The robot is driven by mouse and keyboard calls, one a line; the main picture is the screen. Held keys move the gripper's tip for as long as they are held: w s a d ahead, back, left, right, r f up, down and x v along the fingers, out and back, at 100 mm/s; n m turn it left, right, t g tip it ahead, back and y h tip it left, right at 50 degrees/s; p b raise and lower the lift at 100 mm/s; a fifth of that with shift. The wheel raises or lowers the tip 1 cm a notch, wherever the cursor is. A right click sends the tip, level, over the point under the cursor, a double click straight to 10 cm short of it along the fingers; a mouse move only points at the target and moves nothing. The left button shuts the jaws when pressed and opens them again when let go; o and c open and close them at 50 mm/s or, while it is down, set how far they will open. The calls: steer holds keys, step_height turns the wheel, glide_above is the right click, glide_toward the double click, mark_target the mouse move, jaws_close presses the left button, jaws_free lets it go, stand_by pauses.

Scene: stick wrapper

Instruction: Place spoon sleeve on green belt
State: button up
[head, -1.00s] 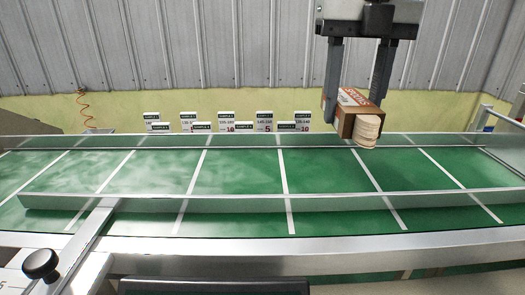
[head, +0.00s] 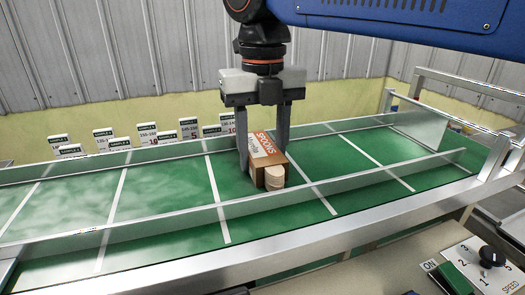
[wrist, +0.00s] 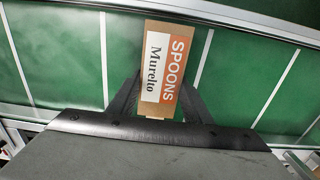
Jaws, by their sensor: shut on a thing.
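The spoon sleeve (head: 265,158) is a brown cardboard box with an orange and white label reading SPOONS, with pale wooden spoon ends showing at its near end. My gripper (head: 266,160) is shut on it, one finger on each side. The sleeve is over the green belt (head: 180,190), between two white cross lines, close to the near rail; I cannot tell if it touches the belt. In the wrist view the sleeve (wrist: 166,68) lies between the dark fingers (wrist: 160,100) with the green belt (wrist: 60,50) behind it.
A metal guide rail (head: 150,223) runs along the near part of the belt and another along its far side. Several sample cards (head: 130,142) stand behind the belt. A control panel (head: 485,260) with a speed knob is at lower right. Belt on both sides is clear.

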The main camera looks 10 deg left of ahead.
mark_target(263, 150)
steer(key=shift+f, duration=0.15)
steer(key=o, duration=1.1)
steer(key=shift+c, duration=0.2)
step_height(263, 150, up, 12)
